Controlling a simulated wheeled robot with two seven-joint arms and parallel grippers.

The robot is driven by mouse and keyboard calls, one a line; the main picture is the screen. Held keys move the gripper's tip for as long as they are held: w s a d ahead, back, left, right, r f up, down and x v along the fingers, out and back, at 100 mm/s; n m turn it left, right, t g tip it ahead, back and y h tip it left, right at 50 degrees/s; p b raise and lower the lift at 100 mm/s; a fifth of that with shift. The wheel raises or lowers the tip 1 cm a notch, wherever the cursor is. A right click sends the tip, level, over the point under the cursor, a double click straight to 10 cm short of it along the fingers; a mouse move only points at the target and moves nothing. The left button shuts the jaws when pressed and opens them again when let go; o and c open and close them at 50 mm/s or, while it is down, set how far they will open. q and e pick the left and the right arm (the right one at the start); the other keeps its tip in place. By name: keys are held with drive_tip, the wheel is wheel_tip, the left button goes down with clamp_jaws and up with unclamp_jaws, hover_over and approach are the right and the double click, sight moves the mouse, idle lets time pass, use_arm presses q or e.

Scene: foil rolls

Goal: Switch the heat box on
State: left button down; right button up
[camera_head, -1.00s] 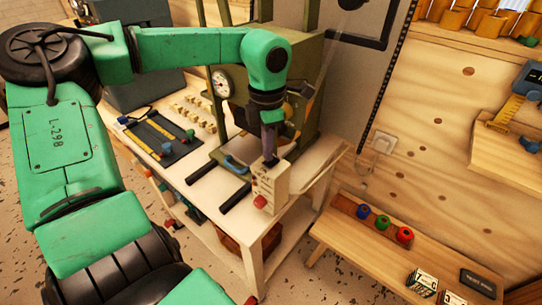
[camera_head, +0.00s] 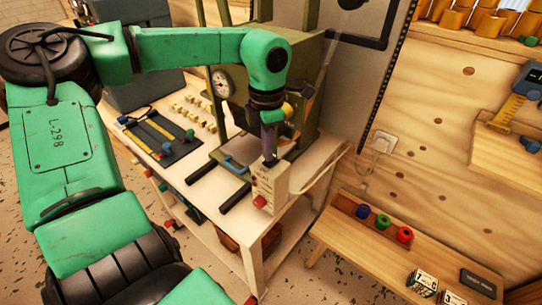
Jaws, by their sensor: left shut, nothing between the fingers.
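A small cream box (camera_head: 272,187) with dark markings stands at the front right corner of the white table. It looks like the heat box. A red knob or button (camera_head: 259,201) sits low on its left side. My left gripper (camera_head: 270,160) points down from the green arm to the top of this box. Its fingers are shut and empty, and they are at or just above the box top. I cannot tell whether they touch it. The switch and its position are too small to make out. My right gripper is not in view.
A green press (camera_head: 292,75) with a round gauge (camera_head: 222,83) stands behind the gripper. Two black bars (camera_head: 235,198) and a black tool tray (camera_head: 160,137) lie to the left. A low wooden bench (camera_head: 355,247) with coloured knobs stands at the right.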

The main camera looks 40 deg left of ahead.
sight(268, 163)
use_arm(q)
drive_tip(key=shift+s+f+b, duration=0.1)
drive_tip(key=shift+f+b, duration=0.75)
drive_tip(key=shift+f, duration=0.1)
idle(1.0)
wheel_tip(268, 163, up, 7)
drive_tip(key=p, duration=0.5)
drive_tip(key=shift+r, duration=0.1)
idle(0.4)
